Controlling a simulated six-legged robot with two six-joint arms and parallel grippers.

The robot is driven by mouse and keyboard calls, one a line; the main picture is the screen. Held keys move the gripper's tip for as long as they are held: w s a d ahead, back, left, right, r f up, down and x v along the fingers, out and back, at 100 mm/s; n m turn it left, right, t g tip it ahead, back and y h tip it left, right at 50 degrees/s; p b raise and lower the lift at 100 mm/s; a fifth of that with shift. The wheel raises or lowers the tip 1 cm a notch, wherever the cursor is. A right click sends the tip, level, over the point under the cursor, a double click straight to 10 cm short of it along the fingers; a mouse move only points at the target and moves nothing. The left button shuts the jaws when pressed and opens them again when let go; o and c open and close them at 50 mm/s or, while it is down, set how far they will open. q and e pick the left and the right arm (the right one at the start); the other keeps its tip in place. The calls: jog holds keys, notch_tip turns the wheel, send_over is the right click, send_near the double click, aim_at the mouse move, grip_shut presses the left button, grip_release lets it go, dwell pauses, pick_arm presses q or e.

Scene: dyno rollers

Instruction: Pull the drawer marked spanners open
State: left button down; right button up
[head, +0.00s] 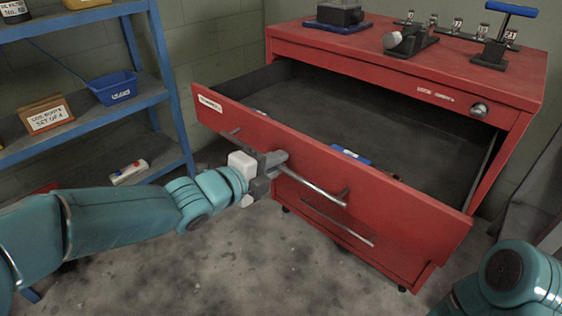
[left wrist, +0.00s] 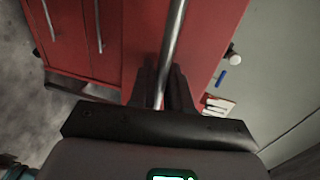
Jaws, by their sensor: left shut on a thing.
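The red drawer (head: 395,205) with a white label (head: 209,104) at its left end stands well out from the red cabinet (head: 520,85). The label's text is too small to read surely. My left gripper (head: 277,163) is shut on the drawer's metal bar handle (head: 315,186), left of its middle. In the left wrist view the handle (left wrist: 173,50) runs between the two dark fingers. Inside the open drawer lie a blue item (head: 350,156) and small items partly hidden by the front panel. My right arm shows at the lower right, but its gripper is out of view.
Another drawer with a bar handle (head: 335,220) is shut below. A small top drawer front has a round lock (head: 479,110). Tools and a clamp (head: 410,40) stand on the cabinet top. A blue shelf rack (head: 80,110) stands at left. The floor (head: 270,260) in front is clear.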

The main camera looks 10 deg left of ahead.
pick_arm(q)
jog(key=shift+a+r, duration=0.1)
jog(key=shift+a, duration=0.05)
jog(key=c, duration=1.3)
grip_release()
jog(key=shift+c, duration=0.2)
jog(key=p+v, duration=0.4)
jog(key=v, duration=1.2)
jog(key=shift+s, duration=0.2)
